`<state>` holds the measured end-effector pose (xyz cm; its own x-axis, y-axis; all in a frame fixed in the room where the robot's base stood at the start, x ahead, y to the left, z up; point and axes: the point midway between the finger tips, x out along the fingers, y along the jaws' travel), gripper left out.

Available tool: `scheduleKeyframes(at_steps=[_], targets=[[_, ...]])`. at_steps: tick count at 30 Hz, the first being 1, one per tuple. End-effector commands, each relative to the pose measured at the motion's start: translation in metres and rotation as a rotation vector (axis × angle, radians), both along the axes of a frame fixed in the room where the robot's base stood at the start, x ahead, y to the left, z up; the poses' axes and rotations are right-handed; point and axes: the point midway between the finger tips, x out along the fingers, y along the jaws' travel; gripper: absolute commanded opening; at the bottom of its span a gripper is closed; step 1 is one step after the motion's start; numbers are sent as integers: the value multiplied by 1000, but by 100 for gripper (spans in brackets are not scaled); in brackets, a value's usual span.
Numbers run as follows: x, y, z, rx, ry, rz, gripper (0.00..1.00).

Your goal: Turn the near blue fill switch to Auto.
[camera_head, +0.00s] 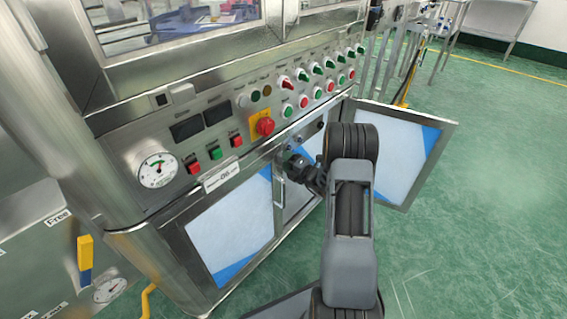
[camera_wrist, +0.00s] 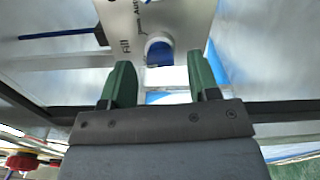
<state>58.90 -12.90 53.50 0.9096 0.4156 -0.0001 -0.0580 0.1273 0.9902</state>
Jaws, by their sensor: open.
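The blue fill switch (camera_wrist: 159,53) shows in the wrist view, with a blue knob in a pale round collar. It sits on a light panel (camera_wrist: 183,18) marked "Fill" and "Auto". My gripper (camera_wrist: 161,72) is open, with one green finger to each side and the knob between and slightly beyond their tips. No contact shows, and the angle of the knob is hard to read. In the head view my gripper (camera_head: 294,166) is at the cabinet front, below the main button panel. Which switch it faces is hard to tell there, since my arm covers part of the area.
A steel control panel (camera_head: 215,130) carries a gauge (camera_head: 157,170), a red emergency button (camera_head: 265,126) and several red and green buttons and switches. An open cabinet door (camera_head: 405,160) stands to the right of my arm. The green floor (camera_head: 490,200) beyond is clear.

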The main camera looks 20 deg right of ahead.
Motion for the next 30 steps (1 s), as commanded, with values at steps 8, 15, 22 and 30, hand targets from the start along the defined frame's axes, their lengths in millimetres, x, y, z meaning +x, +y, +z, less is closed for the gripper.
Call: scheduleKeyframes(at_steps=[8,15,22,30], targets=[[10,5,0,1,0,-1,55],[10,5,0,1,0,0,53],[9,5,0,1,0,0,31],[9,5,0,1,0,0,6]])
